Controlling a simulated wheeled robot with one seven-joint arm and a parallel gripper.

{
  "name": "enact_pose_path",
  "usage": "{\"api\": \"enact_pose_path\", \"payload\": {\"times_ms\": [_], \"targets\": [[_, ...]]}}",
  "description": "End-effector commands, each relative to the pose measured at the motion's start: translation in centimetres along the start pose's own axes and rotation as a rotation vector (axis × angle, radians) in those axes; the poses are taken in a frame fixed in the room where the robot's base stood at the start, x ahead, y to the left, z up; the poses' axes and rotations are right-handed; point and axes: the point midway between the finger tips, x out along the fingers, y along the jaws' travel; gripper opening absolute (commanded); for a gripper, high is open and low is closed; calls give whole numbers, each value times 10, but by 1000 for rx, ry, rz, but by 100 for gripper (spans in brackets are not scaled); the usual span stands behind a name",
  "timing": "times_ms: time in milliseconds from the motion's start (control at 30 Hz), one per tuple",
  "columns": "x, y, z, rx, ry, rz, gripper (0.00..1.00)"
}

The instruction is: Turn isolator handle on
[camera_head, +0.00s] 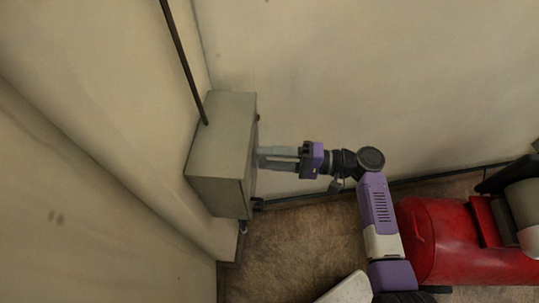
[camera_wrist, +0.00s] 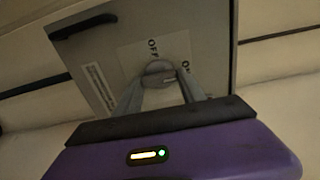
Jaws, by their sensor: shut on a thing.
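The isolator box (camera_head: 222,143) is a grey-green cabinet on the wall in the head view, and its front panel (camera_wrist: 207,22) fills much of the wrist view. A round grey isolator handle (camera_wrist: 158,70) sits on a pale label plate (camera_wrist: 186,46) with "OFF" lettering showing. The handle's exact angle is hard to tell. My gripper (camera_head: 260,158) reaches the front of the box from the right. In the wrist view my gripper's fingers (camera_wrist: 160,82) are shut on the handle, one on each side. The fingers hide part of the handle and label.
A dark conduit (camera_head: 183,60) runs up from the top of the box. A red tank-like machine (camera_head: 455,240) stands at the lower right. A white object (camera_head: 348,290) shows at the bottom edge. Brown floor (camera_head: 290,245) is clear below the box.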

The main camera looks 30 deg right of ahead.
Motion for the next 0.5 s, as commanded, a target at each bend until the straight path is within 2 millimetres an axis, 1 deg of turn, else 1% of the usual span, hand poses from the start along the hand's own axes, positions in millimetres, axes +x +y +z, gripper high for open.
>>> {"api": "enact_pose_path", "payload": {"times_ms": [333,367,400,433,467,500], "targets": [[-1,1,-1,5,3,1,7],[-1,1,-1,5,3,1,53],[0,1,-1,5,3,1,61],[0,1,-1,4,3,1,67],[0,1,0,4,2,1,69],[0,1,0,4,2,1,69]]}}
